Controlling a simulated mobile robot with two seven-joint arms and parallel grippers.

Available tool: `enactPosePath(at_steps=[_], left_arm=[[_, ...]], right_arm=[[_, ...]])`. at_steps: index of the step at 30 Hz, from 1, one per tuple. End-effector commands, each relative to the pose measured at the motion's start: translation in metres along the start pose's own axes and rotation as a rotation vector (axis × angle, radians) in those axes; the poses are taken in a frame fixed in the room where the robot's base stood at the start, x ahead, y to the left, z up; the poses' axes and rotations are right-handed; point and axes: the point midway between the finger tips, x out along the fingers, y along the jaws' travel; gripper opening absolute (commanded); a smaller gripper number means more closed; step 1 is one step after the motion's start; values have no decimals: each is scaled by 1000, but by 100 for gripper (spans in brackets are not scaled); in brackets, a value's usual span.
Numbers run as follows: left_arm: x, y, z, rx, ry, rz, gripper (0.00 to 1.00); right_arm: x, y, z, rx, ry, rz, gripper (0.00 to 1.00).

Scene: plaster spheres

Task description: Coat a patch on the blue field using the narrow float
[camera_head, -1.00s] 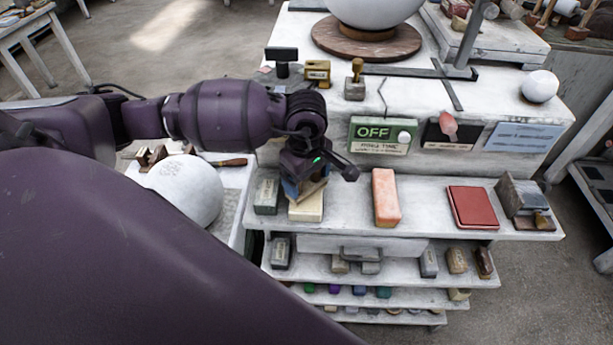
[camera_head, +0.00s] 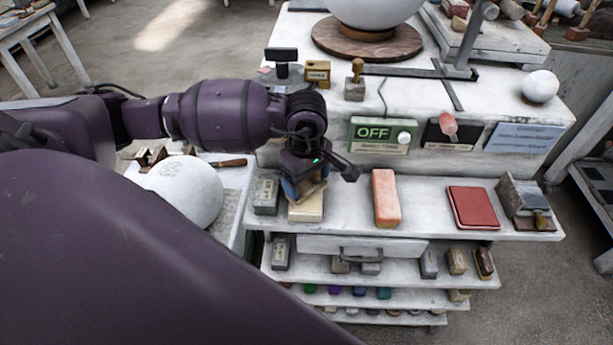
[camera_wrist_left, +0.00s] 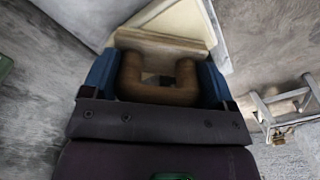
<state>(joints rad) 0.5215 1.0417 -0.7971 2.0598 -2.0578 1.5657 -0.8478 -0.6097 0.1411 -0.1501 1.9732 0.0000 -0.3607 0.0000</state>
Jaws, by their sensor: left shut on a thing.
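My left gripper (camera_head: 304,188) is above the left part of the upper shelf, pointing down. In the left wrist view its blue fingers (camera_wrist_left: 157,80) are shut on the brown wooden handle (camera_wrist_left: 158,90) of a float with a cream board (camera_wrist_left: 175,22). In the head view the float's cream board (camera_head: 306,209) shows below the gripper at shelf level. I cannot tell whether it touches the shelf. The large white sphere (camera_head: 372,8) at the top is cut off by the frame. My right gripper is not in view.
A grey block (camera_head: 266,196) stands close left of the float. An orange-pink block (camera_head: 386,198), a red pad (camera_head: 473,207) and a grey box (camera_head: 523,198) stand to its right. A green OFF sign (camera_head: 383,133) is behind. A white sphere (camera_head: 186,190) is at left.

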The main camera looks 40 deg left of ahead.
Motion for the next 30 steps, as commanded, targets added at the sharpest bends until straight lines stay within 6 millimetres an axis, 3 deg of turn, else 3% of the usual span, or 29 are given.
enactPosePath(at_steps=[30], left_arm=[[-66,1,0,0,1,3,50]], right_arm=[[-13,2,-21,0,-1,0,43]])
